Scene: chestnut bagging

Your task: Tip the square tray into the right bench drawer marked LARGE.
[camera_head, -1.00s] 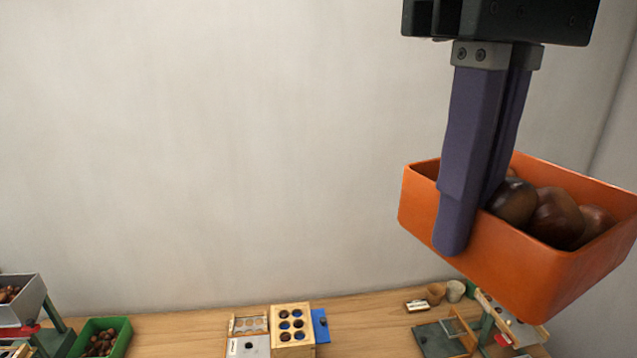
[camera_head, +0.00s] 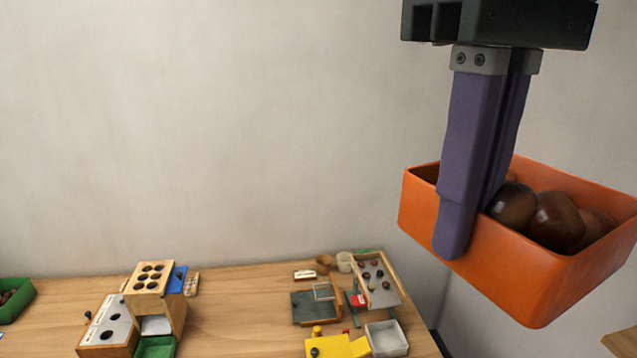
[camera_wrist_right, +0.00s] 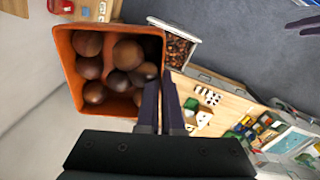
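The square orange tray (camera_head: 500,262) hangs high at the right of the head view, with several large chestnuts (camera_head: 555,220) in it. My right gripper (camera_head: 452,235) is shut on its near wall, one finger outside and one inside. The tray is roughly level. It also shows in the right wrist view (camera_wrist_right: 70,75). A pale-walled box or drawer (camera_wrist_right: 192,37) holding small brown pieces shows beyond the tray there; I can read no LARGE mark. Purple fingers, apparently my left gripper (camera_wrist_right: 305,25), show at that view's top right; their opening is unclear.
The wooden bench (camera_head: 235,300) lies below, against a plain wall. It carries a wooden block with holes (camera_head: 150,278), a yellow device (camera_head: 337,346), a white bin (camera_head: 387,338), a sloped tray (camera_head: 378,282) and a green bin (camera_head: 14,298). Open air surrounds the held tray.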

